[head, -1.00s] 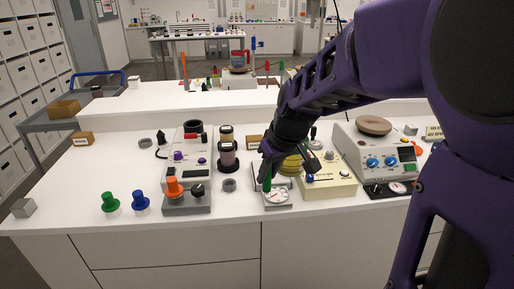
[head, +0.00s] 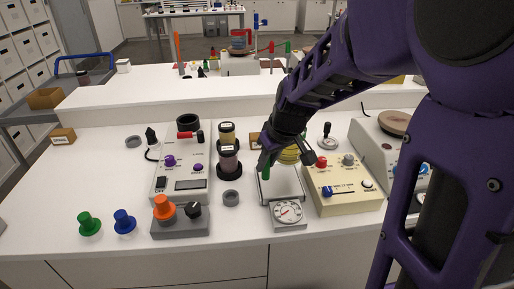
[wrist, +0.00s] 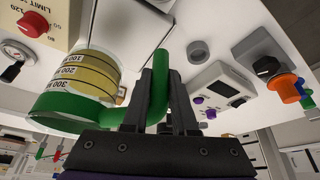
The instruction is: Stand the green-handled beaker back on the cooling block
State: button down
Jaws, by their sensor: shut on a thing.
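My gripper (head: 268,160) is shut on the upright green handle (head: 266,170) of the beaker. The wrist view shows the green handle (wrist: 161,85) between the fingers. In the head view the beaker (head: 290,154) is mostly hidden behind my gripper, near the back of the dial scale (head: 279,190). I cannot tell whether it touches anything below. I cannot tell for certain which thing is the cooling block.
A cream box (head: 345,202) with knobs stands right of the scale. Stacked dark jars (head: 229,160) and a grey ring (head: 231,198) are to the left. A grey knob unit (head: 181,228) stands front left.

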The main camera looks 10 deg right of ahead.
aim_at(268, 174)
jog(key=shift+f, duration=2.65)
jog(key=shift+w+f+b, duration=0.1)
jog(key=shift+b, duration=0.2)
jog(key=shift+f, duration=0.15)
jog(key=c, duration=0.7)
grip_release()
jog(key=shift+r, duration=0.2)
